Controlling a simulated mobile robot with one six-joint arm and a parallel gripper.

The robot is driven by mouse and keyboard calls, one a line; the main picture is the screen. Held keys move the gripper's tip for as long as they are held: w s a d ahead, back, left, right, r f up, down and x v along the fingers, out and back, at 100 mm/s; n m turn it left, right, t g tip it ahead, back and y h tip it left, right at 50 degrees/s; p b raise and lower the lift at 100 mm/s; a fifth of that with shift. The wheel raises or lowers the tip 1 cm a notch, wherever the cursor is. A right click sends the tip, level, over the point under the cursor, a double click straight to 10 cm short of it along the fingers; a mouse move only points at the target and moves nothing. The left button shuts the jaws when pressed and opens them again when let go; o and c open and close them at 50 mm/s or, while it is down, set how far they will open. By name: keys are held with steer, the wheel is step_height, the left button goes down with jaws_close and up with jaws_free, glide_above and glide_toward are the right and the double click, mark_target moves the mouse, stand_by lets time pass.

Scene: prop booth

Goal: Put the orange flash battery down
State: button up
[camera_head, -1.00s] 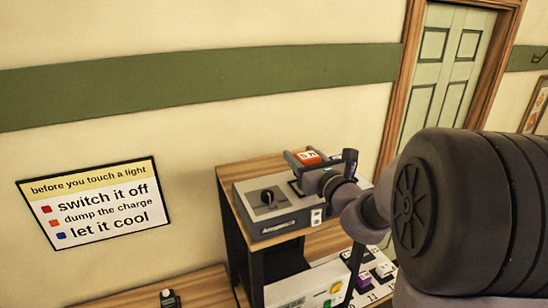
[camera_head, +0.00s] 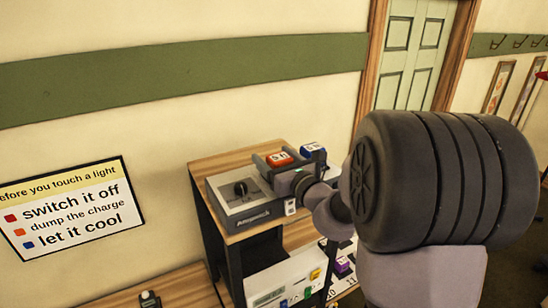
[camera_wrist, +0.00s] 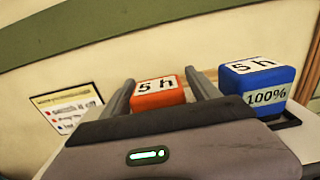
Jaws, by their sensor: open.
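The orange flash battery (camera_head: 279,158) has a white "5 h" label on top. It stands at the back of the wooden shelf unit's top, beyond the grey device. My gripper (camera_wrist: 162,84) is open, with one finger on each side of the orange battery (camera_wrist: 158,100). I cannot tell whether the fingers touch it, and its lower part and what it rests on are hidden. A blue battery (camera_head: 313,150) is just to the right. In the wrist view, the blue battery (camera_wrist: 262,88) shows "5 h" and "100%" and sits outside the right finger.
A grey device with a black knob (camera_head: 240,188) takes up the front left of the shelf top (camera_head: 207,168). Below are a white panel (camera_head: 268,294) and a purple block (camera_head: 343,266). The wall with a sign (camera_head: 68,212) is close behind. My arm hides the right side.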

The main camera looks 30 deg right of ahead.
steer(key=s+b, duration=0.2)
steer(key=s, duration=1)
steer(key=s+a+f+n+g+y, duration=0.1)
steer(key=s+a+n+g+y, duration=0.25)
steer(key=a+n, duration=0.5)
steer(key=s+a+f+n+g+y, duration=0.1)
steer(key=s+a+n+g+y, duration=0.3)
steer(key=a, duration=0.7)
steer(key=s+a+f+n+g+h, duration=0.3)
steer(key=s+a+f+n+g, duration=0.25)
steer(key=s+n, duration=0.6)
steer(key=d+n+h, duration=0.3)
steer(key=d+n, duration=0.2)
steer(key=n, duration=0.2)
step_height(320, 180, down, 35)
steer(key=b, duration=3.5)
steer(key=shift+f+t, duration=0.15)
steer(key=shift+t, duration=0.25)
